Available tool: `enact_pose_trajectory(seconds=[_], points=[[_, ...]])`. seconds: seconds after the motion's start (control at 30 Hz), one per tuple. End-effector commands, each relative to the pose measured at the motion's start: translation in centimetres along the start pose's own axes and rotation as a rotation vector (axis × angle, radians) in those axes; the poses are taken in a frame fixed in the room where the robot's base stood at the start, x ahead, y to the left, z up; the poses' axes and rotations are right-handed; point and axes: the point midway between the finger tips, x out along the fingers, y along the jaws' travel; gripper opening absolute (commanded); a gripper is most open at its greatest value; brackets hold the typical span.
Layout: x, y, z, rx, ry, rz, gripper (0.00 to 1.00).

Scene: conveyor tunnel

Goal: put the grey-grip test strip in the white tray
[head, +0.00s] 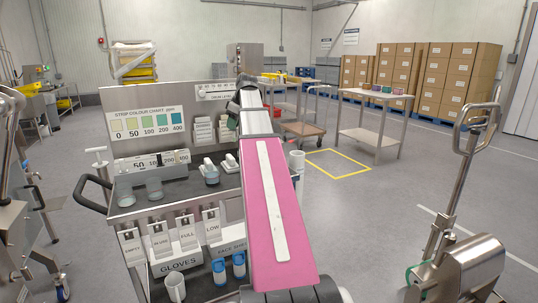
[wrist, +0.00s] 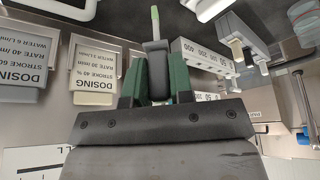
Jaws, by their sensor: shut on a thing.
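My gripper (wrist: 157,82) is shut on the dark grey grip of a test strip (wrist: 155,58), between its green finger pads. The thin strip sticks out beyond the pads and ends in a light green part (wrist: 155,22). In the head view my gripper (head: 233,120) is small and mostly hidden behind my pink arm, over the back of the cart, and the strip cannot be made out. Pale rims show at the top of the wrist view, cut off by the frame; I cannot tell whether one is the white tray. No white tray is clear in the head view.
The steel cart (head: 122,208) carries a strip colour chart (head: 147,122), a numbered block (head: 150,161), clear cups (head: 154,188) and small white-topped holders (head: 209,170). Dosing cards (wrist: 95,70) show upside down in the wrist view. A pallet jack (head: 465,262) stands right; open floor lies between.

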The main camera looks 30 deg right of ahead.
Motion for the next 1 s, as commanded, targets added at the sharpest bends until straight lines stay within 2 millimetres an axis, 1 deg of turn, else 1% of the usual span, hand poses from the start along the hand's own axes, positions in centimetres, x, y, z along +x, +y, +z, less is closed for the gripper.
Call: enact_pose_trajectory(seconds=[0.1,0.3,0.5,0.6,0.77,0.87,1.0], points=[[0.6,1.7,2.1,0.004,0.000,0.001,0.00],[1.7,4.4,5.7,0.002,0.000,-0.001,0.00],[2.6,6.6,8.6,0.001,0.000,0.000,0.00],[2.9,7.2,9.3,-0.001,0.000,0.000,0.00],[3.3,7.3,9.8,-0.001,0.000,-0.001,0.00],[4.3,7.2,10.2,-0.001,0.000,-0.002,0.00],[6.1,7.2,10.9,-0.002,0.000,-0.002,0.00]])
